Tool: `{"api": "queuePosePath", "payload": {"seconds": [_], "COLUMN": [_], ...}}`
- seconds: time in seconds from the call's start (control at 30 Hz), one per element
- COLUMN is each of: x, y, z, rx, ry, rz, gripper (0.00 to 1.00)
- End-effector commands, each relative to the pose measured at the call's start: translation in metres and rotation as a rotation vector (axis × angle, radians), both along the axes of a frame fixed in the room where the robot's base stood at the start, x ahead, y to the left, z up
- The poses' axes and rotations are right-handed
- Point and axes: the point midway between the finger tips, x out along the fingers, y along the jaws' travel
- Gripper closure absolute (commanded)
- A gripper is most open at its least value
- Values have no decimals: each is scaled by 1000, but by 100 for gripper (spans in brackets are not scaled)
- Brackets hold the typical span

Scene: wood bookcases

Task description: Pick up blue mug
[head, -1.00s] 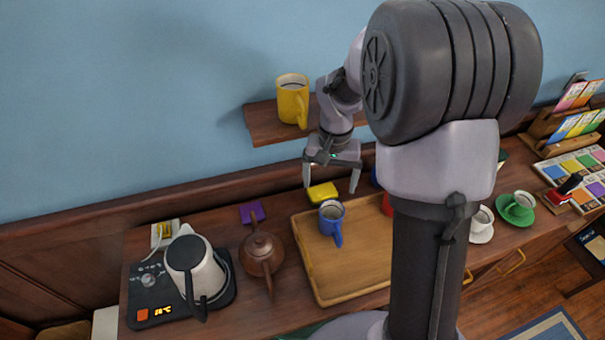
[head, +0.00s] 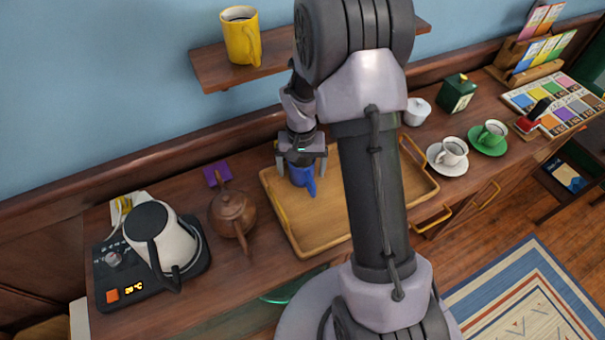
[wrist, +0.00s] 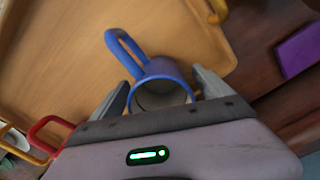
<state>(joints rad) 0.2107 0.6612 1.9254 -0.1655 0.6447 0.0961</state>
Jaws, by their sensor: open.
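The blue mug (head: 311,187) stands upright on the wooden tray (head: 327,241), partly hidden by my gripper in the head view. In the wrist view the blue mug (wrist: 150,72) shows its open rim and its handle, which points to the upper left. My gripper (head: 303,172) points down over the mug and is open. In the wrist view my gripper (wrist: 161,80) has one finger on each side of the mug, with the mug between them. I cannot tell whether either finger touches it.
A teapot (head: 232,212) and a kettle (head: 160,238) stand left of the tray. A purple box (head: 217,174) lies behind the teapot. A shelf above carries a yellow mug (head: 241,37). A red handle (wrist: 47,131) is close to one finger. Cups (head: 450,153) stand to the right.

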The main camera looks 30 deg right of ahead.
Motion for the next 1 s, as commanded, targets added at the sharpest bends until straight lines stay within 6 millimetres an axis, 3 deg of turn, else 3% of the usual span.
{"api": "queuePosePath", "payload": {"seconds": [0.1,0.5,0.77,1.0], "x": [0,0,0,1], "y": [0,0,0,0], "z": [2,3,5,36], "rx": [0,0,-1,0], "ry": [-1,-1,-2,-3], "rz": [0,0,0,1], "gripper": [15,91,91,91]}}
